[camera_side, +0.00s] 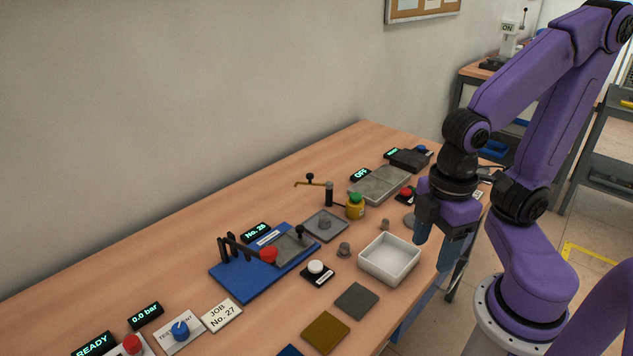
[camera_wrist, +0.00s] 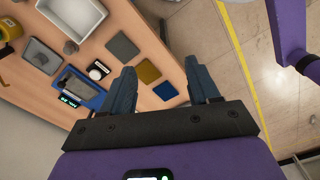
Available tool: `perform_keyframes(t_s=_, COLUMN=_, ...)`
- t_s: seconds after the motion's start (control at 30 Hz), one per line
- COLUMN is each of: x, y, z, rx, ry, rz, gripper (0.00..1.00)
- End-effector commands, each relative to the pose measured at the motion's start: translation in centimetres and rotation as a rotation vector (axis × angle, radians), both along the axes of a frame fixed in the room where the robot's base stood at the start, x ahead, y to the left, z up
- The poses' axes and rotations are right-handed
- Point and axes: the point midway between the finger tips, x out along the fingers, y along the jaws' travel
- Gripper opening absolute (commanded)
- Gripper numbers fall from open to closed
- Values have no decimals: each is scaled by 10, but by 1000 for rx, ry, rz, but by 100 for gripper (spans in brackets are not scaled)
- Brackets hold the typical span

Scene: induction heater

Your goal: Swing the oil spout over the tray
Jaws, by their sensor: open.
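The oil spout (camera_side: 310,184) is a thin brass-coloured arm on a short black post, with a small black knob on top. It points left in the side view, toward the wall and behind the grey tray. A yellow oil bottle with a green cap (camera_side: 355,207) stands right of the post. My gripper (camera_side: 437,245) is open and empty near the table's right edge, well apart from the spout. Its two blue fingers show in the wrist view (camera_wrist: 161,76).
A white bin (camera_side: 389,272) stands between my gripper and the grey tray. A blue fixture (camera_side: 232,280) with a red-tipped lever sits left of the tray. A white button (camera_side: 316,267) and several flat plates (camera_side: 326,332) lie in front. The wall runs behind the table.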

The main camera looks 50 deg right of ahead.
Motion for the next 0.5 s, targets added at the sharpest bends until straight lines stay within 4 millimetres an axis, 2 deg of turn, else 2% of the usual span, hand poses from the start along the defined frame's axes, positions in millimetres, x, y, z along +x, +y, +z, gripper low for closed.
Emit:
perform_keyframes(t_s=0.03, x=0, y=0, z=0, rx=0, ry=0, rz=0, gripper=57)
perform_keyframes(t_s=0.07, x=0, y=0, z=0, rx=0, ry=0, rz=0, gripper=51)
perform_keyframes(t_s=0.17, x=5, y=3, z=1, rx=5, ry=1, rz=-12, gripper=51)
perform_keyframes(t_s=0.27, x=21, y=11, z=5, rx=20, ry=5, rz=-48, gripper=51)
perform_keyframes(t_s=0.37, x=52, y=21, z=11, rx=46, ry=6, rz=-105, gripper=51)
perform_keyframes(t_s=0.5, x=108, y=29, z=19, rx=90, ry=0, rz=-196, gripper=51)
